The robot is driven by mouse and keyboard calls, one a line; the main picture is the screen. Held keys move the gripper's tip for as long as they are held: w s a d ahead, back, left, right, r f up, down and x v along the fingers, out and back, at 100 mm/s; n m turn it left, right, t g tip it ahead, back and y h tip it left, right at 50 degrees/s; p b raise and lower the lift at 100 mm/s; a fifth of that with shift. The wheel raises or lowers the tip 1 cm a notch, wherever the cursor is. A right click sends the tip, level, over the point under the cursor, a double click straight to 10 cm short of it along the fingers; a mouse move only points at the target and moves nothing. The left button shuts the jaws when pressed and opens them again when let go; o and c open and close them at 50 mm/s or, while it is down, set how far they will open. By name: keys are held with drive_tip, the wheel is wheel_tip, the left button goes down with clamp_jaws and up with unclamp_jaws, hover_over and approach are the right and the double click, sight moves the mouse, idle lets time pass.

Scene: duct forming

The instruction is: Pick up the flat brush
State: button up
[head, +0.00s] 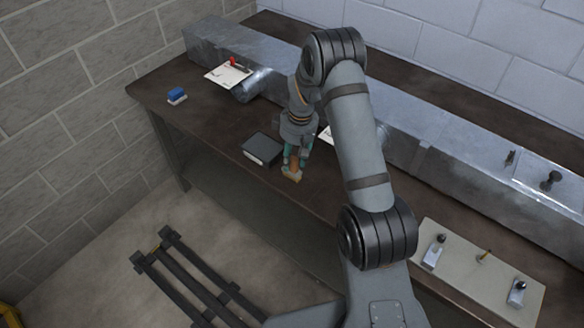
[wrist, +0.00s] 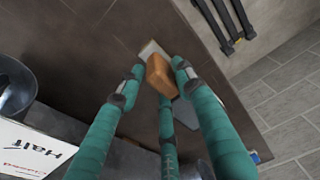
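The flat brush shows in the wrist view as an orange-brown handle block (wrist: 160,76) with a pale end (wrist: 152,48) beyond it. In the head view the brush (head: 292,172) is at the front part of the dark bench, directly below my gripper (head: 297,156). My gripper's green fingers (wrist: 160,78) surround the handle in the wrist view, one tip on each side and a third finger below. The tips are very close to the handle; whether they press on it is unclear. I cannot tell whether the brush touches the bench.
A dark box (head: 262,148) lies just left of my gripper. A blue block (head: 177,95) and a clipboard (head: 229,75) are farther left. A long metal duct (head: 400,130) runs along the back. A pale board with small tools (head: 470,275) lies at right.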

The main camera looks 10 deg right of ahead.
clamp_jaws()
drive_tip(key=shift+r, duration=0.1)
idle(0.3)
wheel_tip(320, 180, up, 10)
drive_tip(key=shift+f+b, duration=0.1)
drive_tip(key=shift+b, duration=0.65)
drive_tip(key=shift+c, duration=1.4)
unclamp_jaws()
drive_tip(key=c, duration=0.4)
